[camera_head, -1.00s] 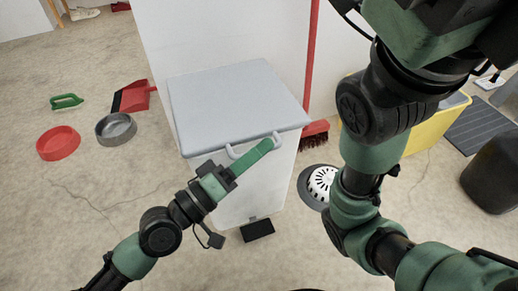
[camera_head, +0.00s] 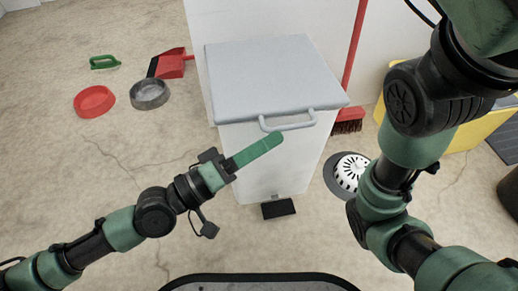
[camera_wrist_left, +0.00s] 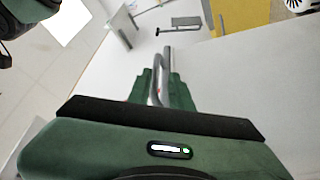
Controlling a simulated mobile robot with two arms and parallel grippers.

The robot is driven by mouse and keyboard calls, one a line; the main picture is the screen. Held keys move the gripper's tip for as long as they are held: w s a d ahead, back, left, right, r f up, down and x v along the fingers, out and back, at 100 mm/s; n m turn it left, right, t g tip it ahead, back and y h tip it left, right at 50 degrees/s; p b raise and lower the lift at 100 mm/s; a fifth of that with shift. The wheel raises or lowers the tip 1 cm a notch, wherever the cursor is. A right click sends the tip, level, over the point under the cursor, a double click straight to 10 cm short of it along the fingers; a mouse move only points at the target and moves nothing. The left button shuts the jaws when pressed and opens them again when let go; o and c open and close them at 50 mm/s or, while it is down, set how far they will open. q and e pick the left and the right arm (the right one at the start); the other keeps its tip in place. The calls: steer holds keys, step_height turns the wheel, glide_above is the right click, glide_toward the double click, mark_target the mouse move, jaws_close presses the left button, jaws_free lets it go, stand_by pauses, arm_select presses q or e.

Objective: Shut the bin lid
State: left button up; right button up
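The white bin (camera_head: 268,160) stands in the middle of the head view. Its pale grey lid (camera_head: 270,75) lies flat on top, with no visible gap at the front edge. A grey bar handle (camera_head: 289,125) sticks out from the lid's front.
A black pedal (camera_head: 278,208) is at the bin's foot. A red bowl (camera_head: 94,101), a grey bowl (camera_head: 150,94) and a red dustpan (camera_head: 173,64) lie left. A red broom (camera_head: 349,121), a drain (camera_head: 349,172) and a yellow container (camera_head: 465,128) are right.

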arm_select(q)
steer(key=shift+v, duration=1.05)
